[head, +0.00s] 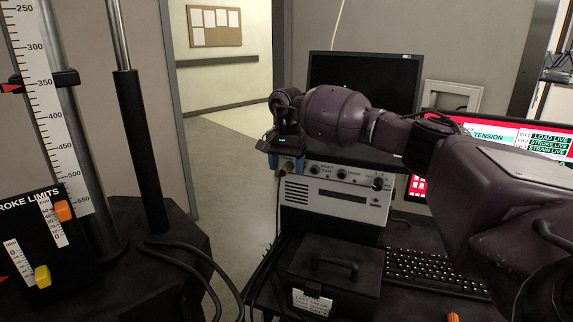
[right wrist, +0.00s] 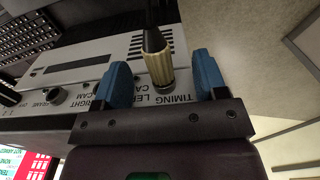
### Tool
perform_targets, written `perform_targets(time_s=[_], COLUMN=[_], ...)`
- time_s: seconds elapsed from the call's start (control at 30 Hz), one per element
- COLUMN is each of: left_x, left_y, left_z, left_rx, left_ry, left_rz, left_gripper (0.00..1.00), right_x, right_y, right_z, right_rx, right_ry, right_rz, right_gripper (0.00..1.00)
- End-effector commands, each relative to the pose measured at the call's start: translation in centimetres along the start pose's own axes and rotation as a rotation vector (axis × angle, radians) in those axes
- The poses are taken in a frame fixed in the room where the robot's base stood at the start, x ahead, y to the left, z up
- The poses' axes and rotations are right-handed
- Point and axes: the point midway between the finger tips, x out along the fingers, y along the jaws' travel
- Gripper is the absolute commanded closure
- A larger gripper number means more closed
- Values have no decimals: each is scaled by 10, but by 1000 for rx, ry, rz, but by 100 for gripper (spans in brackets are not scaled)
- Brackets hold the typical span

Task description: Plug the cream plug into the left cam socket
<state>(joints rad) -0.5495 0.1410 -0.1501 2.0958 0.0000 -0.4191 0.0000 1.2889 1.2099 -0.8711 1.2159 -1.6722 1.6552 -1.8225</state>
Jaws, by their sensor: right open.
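The cream plug (right wrist: 156,68) shows in the right wrist view, with a dark cable at its upper end. Its lower end is at the panel of the grey-white box (right wrist: 60,73), by the labels LEFT CAM and TIMING. I cannot tell whether it is seated in the left cam socket, as that end hides the spot. My right gripper (right wrist: 158,88) is open, its blue fingers on either side of the plug with gaps to both. In the head view my right gripper (head: 287,165) is at the upper left of the box (head: 325,212). My left gripper is not in view.
A black case (head: 333,275) with a handle stands in front of the box, with a keyboard (head: 435,270) to its right. A dark monitor (head: 363,82) stands behind. Cables hang left of the box. A test frame with a scale (head: 50,110) stands at far left.

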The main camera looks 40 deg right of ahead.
Motion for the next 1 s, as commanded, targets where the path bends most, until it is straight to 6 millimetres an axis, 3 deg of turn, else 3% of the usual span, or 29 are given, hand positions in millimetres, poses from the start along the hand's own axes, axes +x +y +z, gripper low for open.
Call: perform_targets(time_s=[0.1, 0.5, 1.0], left_x=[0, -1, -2], left_y=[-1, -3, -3], left_z=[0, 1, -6], left_rx=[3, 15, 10], left_ry=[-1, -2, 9], left_rz=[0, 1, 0], left_gripper=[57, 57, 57], right_x=[1, 0, -27], right_y=[0, 0, 0], right_z=[0, 1, 0], right_rx=[-1, -1, -1], right_ry=[-1, -1, -1], right_rz=[1, 1, -1], right_gripper=[21, 21, 21])
